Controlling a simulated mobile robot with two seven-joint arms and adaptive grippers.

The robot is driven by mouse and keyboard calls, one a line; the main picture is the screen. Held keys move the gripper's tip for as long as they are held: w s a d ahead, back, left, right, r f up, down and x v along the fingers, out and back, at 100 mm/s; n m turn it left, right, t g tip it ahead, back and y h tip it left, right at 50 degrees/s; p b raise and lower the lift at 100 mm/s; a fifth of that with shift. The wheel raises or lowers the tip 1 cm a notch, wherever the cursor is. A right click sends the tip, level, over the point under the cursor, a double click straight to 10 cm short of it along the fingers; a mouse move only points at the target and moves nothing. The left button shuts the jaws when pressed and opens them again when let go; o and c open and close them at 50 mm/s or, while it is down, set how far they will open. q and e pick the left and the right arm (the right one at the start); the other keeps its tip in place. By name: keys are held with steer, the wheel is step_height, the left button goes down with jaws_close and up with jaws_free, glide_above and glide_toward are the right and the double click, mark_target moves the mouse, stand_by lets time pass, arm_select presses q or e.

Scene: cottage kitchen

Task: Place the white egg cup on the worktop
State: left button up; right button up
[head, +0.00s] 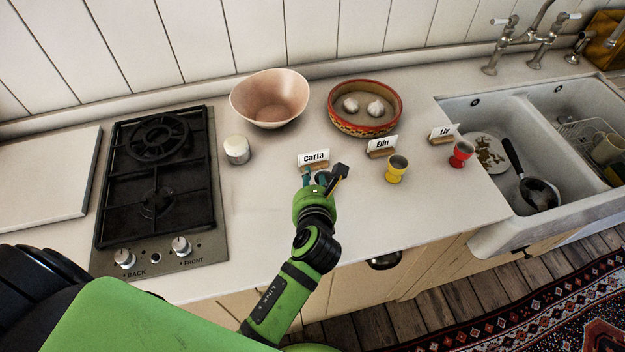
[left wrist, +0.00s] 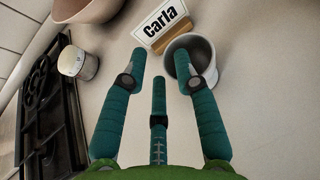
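The white egg cup (left wrist: 206,50) stands on the worktop (head: 260,215) just in front of the name card "Carla" (head: 314,158); its opening looks grey inside. In the head view only a small part of the cup (head: 322,177) shows among my fingers. My left gripper (head: 322,180) is over the front of that card with its fingers spread apart. In the left wrist view one fingertip overlaps the cup's opening; I cannot tell whether it touches. The cup is not enclosed between the fingers. My right gripper is not in view.
A yellow egg cup (head: 396,170) stands by "Elin" (head: 382,146), a red one (head: 460,154) by "Liv" (head: 444,132). Behind are a pink bowl (head: 270,98) and a garlic dish (head: 364,108). A white timer-like cylinder (head: 237,150) and hob (head: 158,190) are left, the sink (head: 480,225) right.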

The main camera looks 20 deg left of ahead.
arm_select(q)
steer(key=shift+s+r, duration=0.1)
steer(key=shift+r, duration=0.15)
steer(key=p+v, duration=0.6)
steer(key=v, duration=0.5)
steer(key=shift+s+d+p, duration=0.25)
steer(key=shift+s+p, duration=0.05)
steer(key=shift+s, duration=0.05)
steer(key=shift+r, duration=0.15)
